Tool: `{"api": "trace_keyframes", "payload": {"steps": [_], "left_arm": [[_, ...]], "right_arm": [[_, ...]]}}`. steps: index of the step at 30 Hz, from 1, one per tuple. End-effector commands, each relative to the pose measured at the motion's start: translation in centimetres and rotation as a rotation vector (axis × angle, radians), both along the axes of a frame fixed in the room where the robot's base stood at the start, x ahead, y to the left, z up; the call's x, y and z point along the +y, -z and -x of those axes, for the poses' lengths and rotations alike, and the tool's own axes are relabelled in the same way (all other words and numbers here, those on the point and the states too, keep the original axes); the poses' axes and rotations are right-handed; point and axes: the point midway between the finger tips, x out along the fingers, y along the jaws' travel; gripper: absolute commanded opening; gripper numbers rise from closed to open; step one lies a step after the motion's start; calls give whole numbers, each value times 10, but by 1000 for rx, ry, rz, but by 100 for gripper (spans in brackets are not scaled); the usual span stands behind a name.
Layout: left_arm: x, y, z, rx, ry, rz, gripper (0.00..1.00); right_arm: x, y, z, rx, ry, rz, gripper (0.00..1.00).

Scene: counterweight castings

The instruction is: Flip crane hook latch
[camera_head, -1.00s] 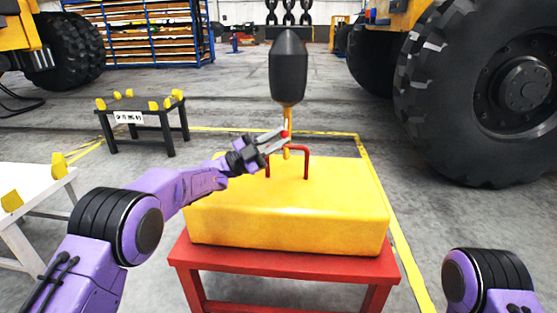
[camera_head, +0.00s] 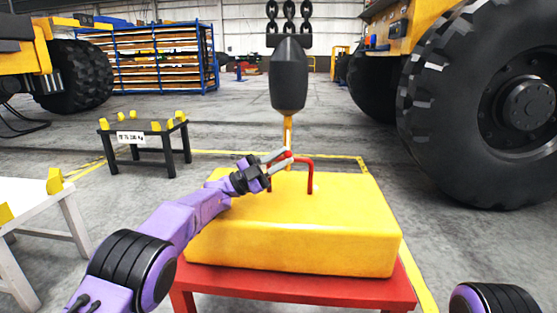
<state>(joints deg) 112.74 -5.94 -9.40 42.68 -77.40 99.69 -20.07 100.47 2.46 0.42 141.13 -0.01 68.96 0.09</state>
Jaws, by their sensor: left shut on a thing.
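A black crane block (camera_head: 288,78) hangs on a chain, with a thin orange-yellow hook (camera_head: 288,130) below it. The hook's lower end is partly hidden behind my left gripper. My left gripper (camera_head: 287,157) is at the hook, just above the yellow casting (camera_head: 300,225). Its fingers are shut on a small red piece, apparently the hook latch; the detail is too small to show its exact position. A red handle (camera_head: 311,175) stands on top of the casting, just right of the fingertips. My right gripper is out of view; only part of that arm shows at bottom right.
The casting rests on a red stand (camera_head: 300,284). A black table (camera_head: 160,140) with yellow blocks stands back left, and a white table (camera_head: 40,198) is at left. A large tyre (camera_head: 490,110) stands at right. Grey floor lies between.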

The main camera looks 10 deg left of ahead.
Motion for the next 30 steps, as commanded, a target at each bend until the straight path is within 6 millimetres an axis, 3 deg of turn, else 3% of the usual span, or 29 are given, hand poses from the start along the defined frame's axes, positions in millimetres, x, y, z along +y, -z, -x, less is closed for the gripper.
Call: {"api": "trace_keyframes", "payload": {"steps": [12,13,14,25,30], "left_arm": [[-1,5,-1,8,-1,-6,0],[0,5,-1,8,-1,-6,26],[0,5,-1,8,-1,-6,33],[6,5,1,6,-2,-5,33],[41,7,14,9,-6,-5,33]], "right_arm": [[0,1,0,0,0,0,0],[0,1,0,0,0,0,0],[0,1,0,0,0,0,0],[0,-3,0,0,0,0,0],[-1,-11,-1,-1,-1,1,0]]}}
